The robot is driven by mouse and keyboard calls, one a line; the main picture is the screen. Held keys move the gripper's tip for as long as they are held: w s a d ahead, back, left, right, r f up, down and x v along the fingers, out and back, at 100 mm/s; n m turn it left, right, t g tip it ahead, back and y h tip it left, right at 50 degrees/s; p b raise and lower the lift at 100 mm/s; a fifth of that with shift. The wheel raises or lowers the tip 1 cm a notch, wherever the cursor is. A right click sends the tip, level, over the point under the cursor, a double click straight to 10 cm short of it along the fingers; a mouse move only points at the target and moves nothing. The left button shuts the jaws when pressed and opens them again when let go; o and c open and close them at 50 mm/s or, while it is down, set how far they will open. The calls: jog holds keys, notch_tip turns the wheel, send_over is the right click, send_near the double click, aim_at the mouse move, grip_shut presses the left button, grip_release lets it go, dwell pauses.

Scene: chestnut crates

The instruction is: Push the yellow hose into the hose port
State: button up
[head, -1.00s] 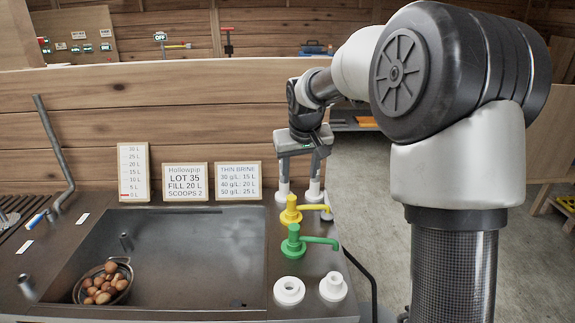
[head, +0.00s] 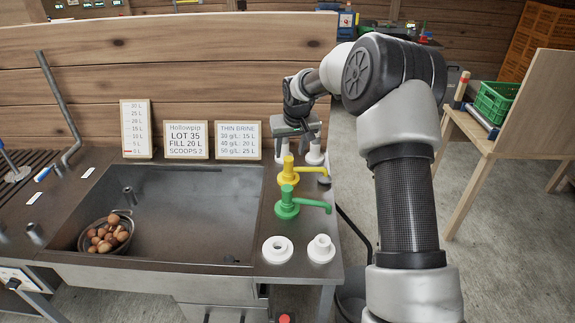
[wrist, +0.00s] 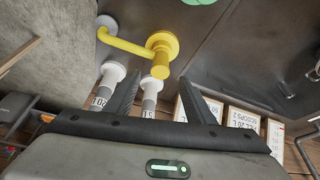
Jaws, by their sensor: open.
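The yellow hose (head: 287,172) is an upright yellow piece with a side arm to the right, behind a green one. In the wrist view it (wrist: 157,47) lies beyond the fingertips, its arm end over a small grey-white round piece (wrist: 104,22). I cannot tell which piece is the hose port. My gripper (head: 297,135) hangs behind the yellow hose, above two white-footed grey posts (head: 314,153). In the wrist view my gripper (wrist: 160,88) has its fingers apart. One white-footed post shows between them, the other to their left. The gripper is not touching the yellow hose.
The green piece (head: 288,205) and two white ring fittings (head: 277,249) (head: 321,249) stand nearer on the counter. A sunken basin (head: 195,220) lies left, with a bowl of chestnuts (head: 108,235). Sign cards (head: 186,140) stand along the back wooden wall.

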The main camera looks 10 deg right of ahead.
aim_at(288, 158)
jog(key=x, duration=1)
jog(key=shift+w+b, duration=0.1)
jog(key=shift+b, duration=0.25)
jog(key=shift+r, duration=0.1)
grip_shut()
jog(key=shift+r, duration=0.6)
jog(key=c, duration=0.8)
grip_release()
grip_shut()
